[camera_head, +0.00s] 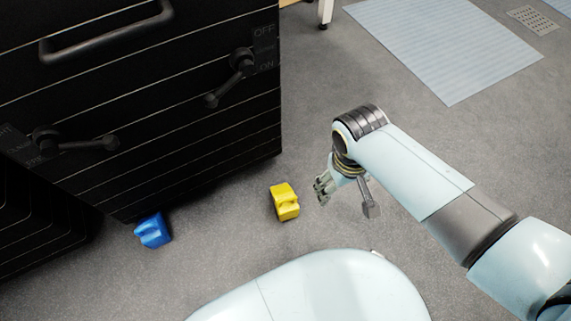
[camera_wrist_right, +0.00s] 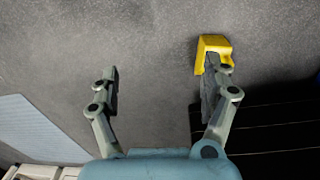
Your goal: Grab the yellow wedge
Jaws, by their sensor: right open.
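The yellow wedge (camera_head: 285,202) lies on the grey floor near the middle of the head view, in front of the black cabinet. My right gripper (camera_head: 345,200) is just to the right of it and looks higher than the floor. In the right wrist view my right gripper (camera_wrist_right: 160,85) is open, with nothing between its fingers. There the yellow wedge (camera_wrist_right: 213,50) shows beyond the tip of the right-hand finger, partly hidden by it. Whether they touch, I cannot tell. My left gripper is in neither view.
A blue wedge (camera_head: 153,231) lies on the floor at the left, close to the cabinet's foot. The black cabinet (camera_head: 180,130) has a handle and levers that stick out. A pale floor panel (camera_head: 445,45) lies at the upper right. Open floor (camera_head: 300,110) lies right of the cabinet.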

